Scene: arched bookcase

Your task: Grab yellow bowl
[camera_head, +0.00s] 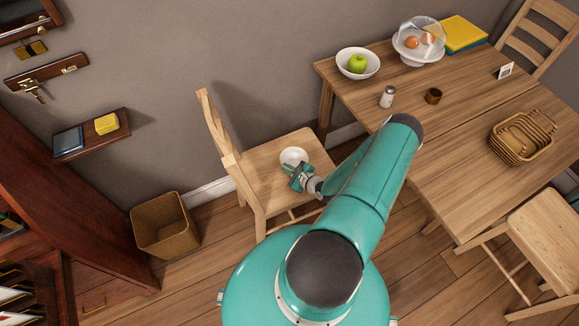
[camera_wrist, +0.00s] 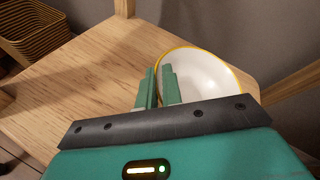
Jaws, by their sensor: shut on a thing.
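The yellow bowl (camera_head: 294,155) is over the seat of the wooden chair (camera_head: 268,178) by the wall. In the wrist view the bowl (camera_wrist: 205,78) shows a white inside and a thin yellow rim. My gripper (camera_head: 297,170) is at the near edge of the bowl. In the wrist view my gripper (camera_wrist: 158,72) has its two green fingers close together at the bowl's left rim, one on each side, shut on it. The bowl's near part is hidden behind the right finger and the gripper body. I cannot tell whether the bowl touches the seat.
The chair's backrest (camera_head: 217,135) rises left of the bowl. The table (camera_head: 455,150) on the right carries a white bowl with a green apple (camera_head: 357,63), a cake stand (camera_head: 417,50), a shaker (camera_head: 388,96) and a basket (camera_head: 521,138). A wicker bin (camera_head: 166,225) stands left.

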